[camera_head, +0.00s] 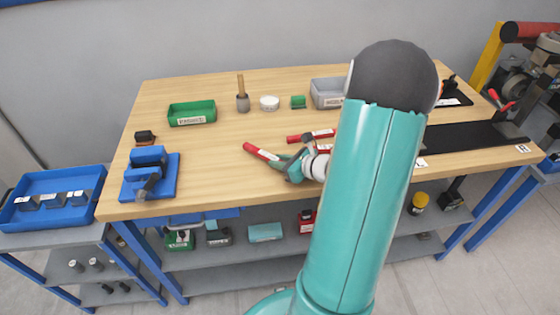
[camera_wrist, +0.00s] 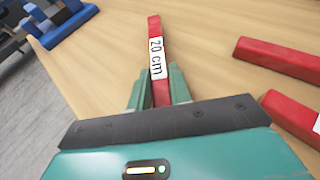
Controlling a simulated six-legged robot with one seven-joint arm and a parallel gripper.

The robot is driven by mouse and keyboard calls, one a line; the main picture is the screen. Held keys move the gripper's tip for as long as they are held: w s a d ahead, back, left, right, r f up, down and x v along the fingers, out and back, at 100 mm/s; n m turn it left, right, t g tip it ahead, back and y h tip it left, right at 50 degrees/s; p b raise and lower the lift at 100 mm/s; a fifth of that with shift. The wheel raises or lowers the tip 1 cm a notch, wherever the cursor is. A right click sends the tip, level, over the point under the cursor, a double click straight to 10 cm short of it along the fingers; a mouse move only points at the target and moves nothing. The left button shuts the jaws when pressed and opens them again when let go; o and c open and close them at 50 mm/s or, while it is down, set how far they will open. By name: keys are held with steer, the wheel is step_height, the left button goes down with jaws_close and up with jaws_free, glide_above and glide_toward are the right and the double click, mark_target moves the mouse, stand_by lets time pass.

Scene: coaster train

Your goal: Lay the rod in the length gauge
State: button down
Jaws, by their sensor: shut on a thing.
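My gripper (camera_wrist: 158,88) is shut on a red rod (camera_wrist: 155,40) with a white "20 cm" label. The rod points away from my gripper between its two green fingers. In the head view my gripper (camera_head: 291,165) is over the front middle of the table, and the rod (camera_head: 260,151) sticks out to its upper left. I cannot tell how far the rod is above the wood. I cannot tell for sure which thing is the length gauge. A long black plate (camera_head: 465,136) lies at the right of the table, and a blue fixture (camera_head: 150,175) stands at the front left.
More red rods (camera_wrist: 280,57) lie on the table right of my gripper; they also show in the head view (camera_head: 311,135). A green bin (camera_head: 192,113), a mallet (camera_head: 242,95), a white dish (camera_head: 269,103) and a grey bin (camera_head: 326,93) stand behind. Wood between blue fixture and rods is clear.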

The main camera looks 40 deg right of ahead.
steer(key=c, duration=1.7)
jaws_free()
steer(key=shift+f, duration=0.15)
steer(key=o, duration=0.4)
